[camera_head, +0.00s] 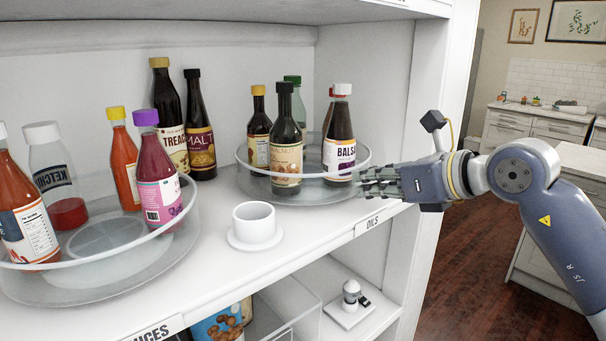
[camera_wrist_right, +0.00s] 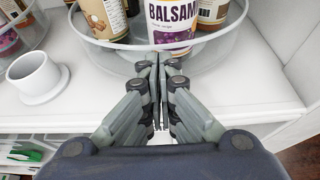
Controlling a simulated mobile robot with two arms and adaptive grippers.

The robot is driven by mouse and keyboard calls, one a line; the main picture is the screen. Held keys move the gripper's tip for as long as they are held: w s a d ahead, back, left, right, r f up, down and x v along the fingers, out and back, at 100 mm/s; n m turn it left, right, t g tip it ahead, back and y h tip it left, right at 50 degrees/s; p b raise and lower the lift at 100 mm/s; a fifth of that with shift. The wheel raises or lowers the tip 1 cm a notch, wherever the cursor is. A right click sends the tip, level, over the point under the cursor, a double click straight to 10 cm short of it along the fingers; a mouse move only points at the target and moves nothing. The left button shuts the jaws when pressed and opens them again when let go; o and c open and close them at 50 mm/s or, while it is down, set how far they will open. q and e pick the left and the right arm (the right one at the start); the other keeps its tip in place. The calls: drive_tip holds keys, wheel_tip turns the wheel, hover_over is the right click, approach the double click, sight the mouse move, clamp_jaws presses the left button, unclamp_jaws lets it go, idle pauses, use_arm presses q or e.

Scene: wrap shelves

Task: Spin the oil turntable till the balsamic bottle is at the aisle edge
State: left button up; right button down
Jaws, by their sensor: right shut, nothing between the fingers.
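The oil turntable (camera_head: 320,188) is a clear round tray with a rim, on the white shelf above the label "OILS". The balsamic bottle (camera_head: 339,128) is dark with a white cap and a white and purple label. It stands upright at the turntable's right side. It also shows in the right wrist view (camera_wrist_right: 172,24), straight ahead of the fingers. My right gripper (camera_head: 362,182) comes from the right and is shut and empty, its tips at the turntable's near right rim; the turntable's rim (camera_wrist_right: 150,46) passes just beyond them. Contact is unclear. My left gripper is not in view.
Several other bottles share the turntable, including a yellow-capped one (camera_head: 259,130). A white cup on a saucer (camera_head: 254,224) stands close at its left front. Another turntable (camera_head: 100,285) with sauces is at left. The shelf's right upright (camera_head: 418,110) is near my right gripper.

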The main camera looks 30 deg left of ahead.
idle(0.3)
drive_tip(key=shift+s+a+b, duration=0.35)
drive_tip(key=shift+s+a, duration=0.1)
drive_tip(key=shift+s, duration=0.15)
drive_tip(key=shift+d, duration=0.1)
drive_tip(key=shift+s+d+f+b, duration=0.1)
drive_tip(key=shift+s+d+b, duration=0.25)
drive_tip(key=shift+d+b, duration=0.35)
drive_tip(key=shift+s+d+b, duration=0.4)
drive_tip(key=shift+d+b, duration=0.05)
drive_tip(key=shift+d, duration=0.35)
drive_tip(key=v, duration=1.2)
